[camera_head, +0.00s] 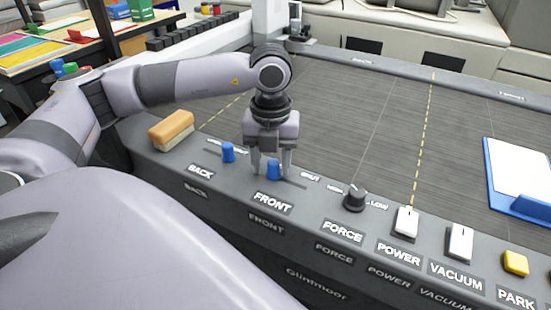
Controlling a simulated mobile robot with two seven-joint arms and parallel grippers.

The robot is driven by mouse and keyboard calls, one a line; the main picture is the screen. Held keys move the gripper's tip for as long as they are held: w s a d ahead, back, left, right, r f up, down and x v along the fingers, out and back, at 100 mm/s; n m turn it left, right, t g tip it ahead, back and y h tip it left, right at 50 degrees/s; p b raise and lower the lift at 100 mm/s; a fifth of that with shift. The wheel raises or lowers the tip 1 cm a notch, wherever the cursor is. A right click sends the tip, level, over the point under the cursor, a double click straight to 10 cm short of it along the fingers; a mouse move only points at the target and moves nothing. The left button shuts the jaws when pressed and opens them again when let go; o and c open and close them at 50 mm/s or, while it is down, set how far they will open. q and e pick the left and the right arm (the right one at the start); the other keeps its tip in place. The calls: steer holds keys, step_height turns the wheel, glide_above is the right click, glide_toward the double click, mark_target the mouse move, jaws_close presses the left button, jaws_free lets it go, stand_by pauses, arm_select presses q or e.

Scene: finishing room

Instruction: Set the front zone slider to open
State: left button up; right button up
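The blue front zone slider knob (273,170) stands in its slot on the grey control panel, above the FRONT label (272,202). The slot runs on to the right of the knob. The small end-of-slot lettering is too small to read surely, and the left end is hidden by my gripper. My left gripper (272,168) points down with one finger on each side of the knob. A small gap shows between the left finger and the knob; the right finger is very close to it, and contact cannot be told. My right gripper is out of view.
The blue back slider knob (228,152) stands just left of my gripper. A tan block (171,130) lies on the panel further left. A black force dial (354,198), white power switch (406,222), white vacuum switch (460,242) and yellow park button (515,263) line the right.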

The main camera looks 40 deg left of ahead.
mark_target(271, 160)
arm_select(q)
steer(key=shift+r, duration=0.1)
steer(key=shift+r, duration=3.45)
